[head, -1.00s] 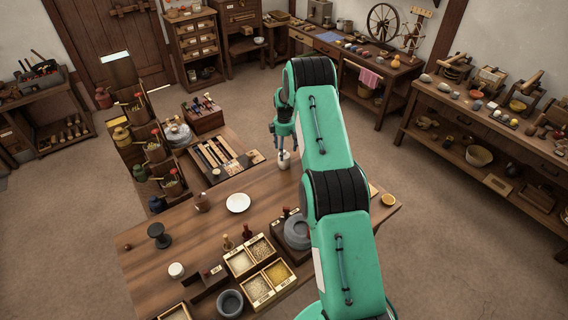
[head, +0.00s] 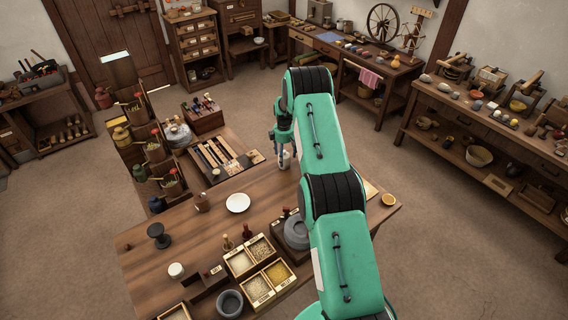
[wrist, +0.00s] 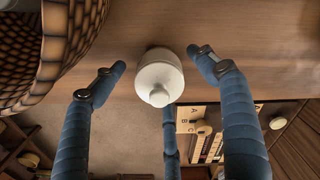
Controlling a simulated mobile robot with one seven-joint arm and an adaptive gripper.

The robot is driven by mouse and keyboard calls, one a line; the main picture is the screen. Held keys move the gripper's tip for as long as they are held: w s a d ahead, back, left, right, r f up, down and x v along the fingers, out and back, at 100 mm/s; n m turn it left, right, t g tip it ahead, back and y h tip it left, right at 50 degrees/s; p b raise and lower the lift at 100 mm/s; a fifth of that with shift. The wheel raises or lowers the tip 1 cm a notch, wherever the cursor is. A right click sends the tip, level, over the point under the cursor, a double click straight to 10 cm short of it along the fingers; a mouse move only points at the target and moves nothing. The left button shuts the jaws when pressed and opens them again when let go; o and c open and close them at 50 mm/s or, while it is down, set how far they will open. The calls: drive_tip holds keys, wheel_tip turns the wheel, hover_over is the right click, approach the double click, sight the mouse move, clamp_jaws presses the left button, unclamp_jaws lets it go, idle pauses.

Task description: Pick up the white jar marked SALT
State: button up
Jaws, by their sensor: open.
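A white lidded jar (wrist: 160,78) with a round knob stands upright on the wooden table (wrist: 260,60), between the spread fingers of my gripper (wrist: 157,60) in the wrist view. The fingers are open, with gaps visible on both sides of the jar. In the head view, the jar (head: 284,163) stands near the table's far edge, directly under my gripper (head: 283,148), partly covered by it. No SALT marking is readable on it. A smaller white pot (head: 176,270) stands at the table's front left.
A woven basket (wrist: 75,45) is close to the left finger in the wrist view. A white plate (head: 238,203), a dark spool-shaped stand (head: 158,235) and grain boxes (head: 262,248) are on the table. A lettered board (wrist: 205,125) lies beyond the table edge.

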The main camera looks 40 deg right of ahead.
drive_tip(key=shift+f, duration=0.65)
drive_tip(key=c, duration=1.6)
drive_tip(key=shift+r, duration=0.1)
drive_tip(key=shift+r, duration=0.65)
drive_tip(key=shift+s+a+r, duration=0.1)
drive_tip(key=shift+s+r, duration=0.05)
drive_tip(key=shift+r, duration=0.45)
drive_tip(key=shift+s+a+r, duration=0.1)
drive_tip(key=shift+r, duration=0.45)
drive_tip(key=s+a, duration=0.2)
drive_tip(key=s, duration=0.2)
drive_tip(key=s+a+r, duration=0.1)
drive_tip(key=s+a, duration=0.1)
drive_tip(key=s, duration=0.3)
drive_tip(key=s+a, duration=0.2)
drive_tip(key=s, duration=0.2)
drive_tip(key=shift+s+a+r+p, duration=0.15)
drive_tip(key=shift+s+a+p, duration=0.2)
